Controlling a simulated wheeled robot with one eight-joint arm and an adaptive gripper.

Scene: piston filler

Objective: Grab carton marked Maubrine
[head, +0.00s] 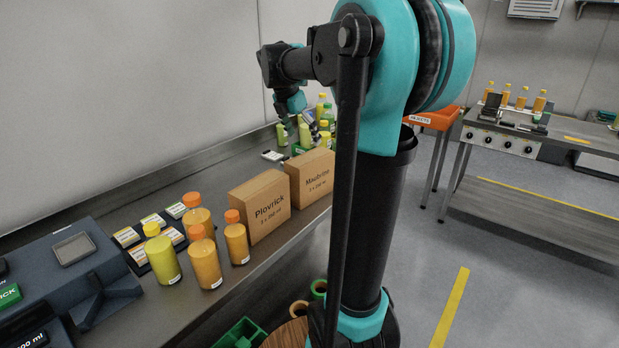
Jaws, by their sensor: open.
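The brown carton marked Maubrine (311,176) stands upright on the metal bench, its printed face toward me. My arm's column hides part of its right edge. A similar carton marked Plovrick (260,206) stands just left of and nearer than it. My gripper (298,132) is above the bench, beyond and above the Maubrine carton. It is open, apart from both cartons, and small in view. Yellow-green bottles stand close around its fingers, so their exact spacing is hard to tell.
Orange and yellow bottles (204,263) stand left of the cartons. Label cards (153,222) lie behind them. A dark blue machine (60,275) fills the bench's near left end.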

